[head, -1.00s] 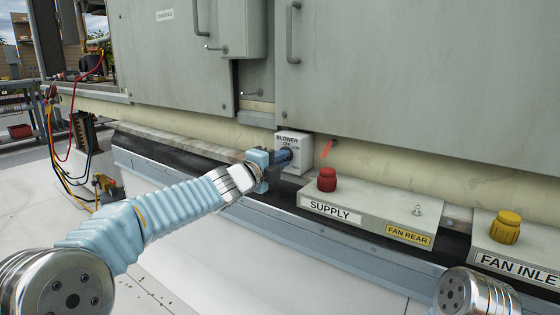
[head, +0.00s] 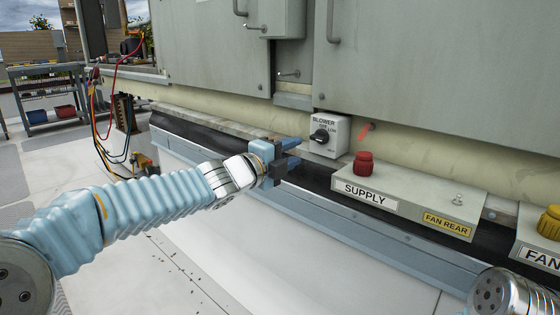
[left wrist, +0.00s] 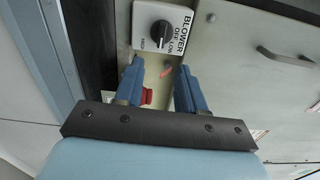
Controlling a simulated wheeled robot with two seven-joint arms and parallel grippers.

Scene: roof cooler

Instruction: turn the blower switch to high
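The blower switch (head: 343,139) is a pale grey box on the ledge below the cabinet, with a black rotary knob (head: 319,136) on its front. In the left wrist view the box (left wrist: 180,12) and knob (left wrist: 159,33) show beyond the fingertips, with lettering around the knob. Which label the knob points to is too small to tell. My left gripper (head: 290,153) is in front of the box, lower left of the knob and apart from it. In the left wrist view its blue fingers (left wrist: 160,75) stand apart with nothing between them. My right gripper is out of view.
A SUPPLY box with a red button (head: 364,163) is right of the switch, and a yellow button (head: 549,223) is farther right. A red pointer (head: 365,132) is beside the switch. Cabinet doors with handles (head: 330,22) rise above. Cables (head: 96,115) hang at left.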

